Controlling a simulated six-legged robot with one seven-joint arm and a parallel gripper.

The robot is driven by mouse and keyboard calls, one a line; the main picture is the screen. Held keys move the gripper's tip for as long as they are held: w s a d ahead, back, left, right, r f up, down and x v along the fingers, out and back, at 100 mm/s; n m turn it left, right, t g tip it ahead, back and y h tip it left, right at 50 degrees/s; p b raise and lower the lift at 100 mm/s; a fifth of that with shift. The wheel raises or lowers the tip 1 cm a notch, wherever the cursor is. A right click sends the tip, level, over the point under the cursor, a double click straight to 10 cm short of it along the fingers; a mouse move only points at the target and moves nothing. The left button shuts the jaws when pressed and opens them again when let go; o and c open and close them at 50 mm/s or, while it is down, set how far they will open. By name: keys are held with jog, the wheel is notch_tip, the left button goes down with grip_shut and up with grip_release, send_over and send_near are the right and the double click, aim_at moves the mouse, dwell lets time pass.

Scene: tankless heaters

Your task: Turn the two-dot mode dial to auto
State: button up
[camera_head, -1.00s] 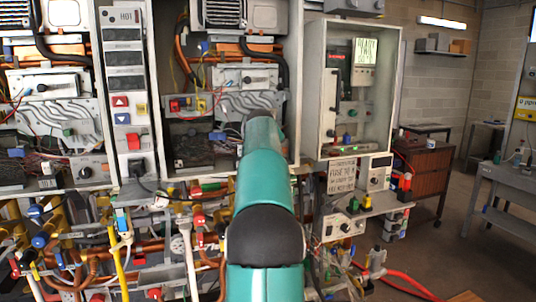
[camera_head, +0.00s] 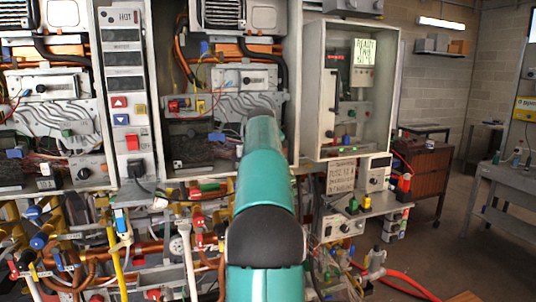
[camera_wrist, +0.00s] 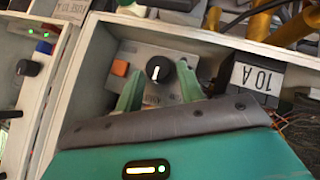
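A round black dial (camera_wrist: 158,69) with a white pointer mark sits on a grey panel in the wrist view. The pointer stands nearly upright in the picture. Lettering by the dial is partly covered and unreadable, and I cannot make out any dots. My gripper (camera_wrist: 160,76) is open, with one green finger on each side of the dial. I cannot tell whether either finger touches it. In the head view my teal arm (camera_head: 264,190) reaches into the middle heater bay and hides my gripper and this dial.
An orange button (camera_wrist: 120,68) and an upside-down 10 A label (camera_wrist: 257,78) flank the dial. Bay walls enclose the panel. Another black knob (camera_wrist: 28,68) is beyond the left wall. Pipes and valves crowd below; open floor lies right of the grey box (camera_head: 362,90).

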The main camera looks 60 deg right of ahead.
jog(key=v, duration=1.3)
jog(key=shift+s+a+r, duration=0.1)
jog(key=shift+a, duration=0.05)
jog(key=w+a+f+n+t+y, duration=0.1)
jog(key=w+a+f+y, duration=0.15)
jog(key=a, duration=0.85)
jog(key=w+a+f+n+t+y, duration=0.1)
jog(key=w+a+f, duration=0.3)
jog(key=a, duration=0.8)
jog(key=w+a+f+n+t+y, duration=0.1)
jog(key=w+a+f+n+y, duration=0.15)
jog(key=a, duration=0.85)
jog(key=s+a+f+y, duration=0.1)
jog(key=s+a+f, duration=0.3)
jog(key=a+f, duration=0.2)
jog(key=s+a+f+n+y, duration=0.1)
jog(key=s+a+f, duration=0.3)
jog(key=a, duration=0.6)
jog(key=s+a+f+n+y, duration=0.1)
jog(key=s+a+f, duration=0.3)
jog(key=a+f, duration=0.4)
jog(key=shift+s+a+g+y, duration=0.2)
jog(key=shift+s+g+y, duration=0.1)
jog(key=shift+g, duration=0.1)
jog(key=shift+w+f, duration=0.1)
jog(key=shift+f, duration=0.05)
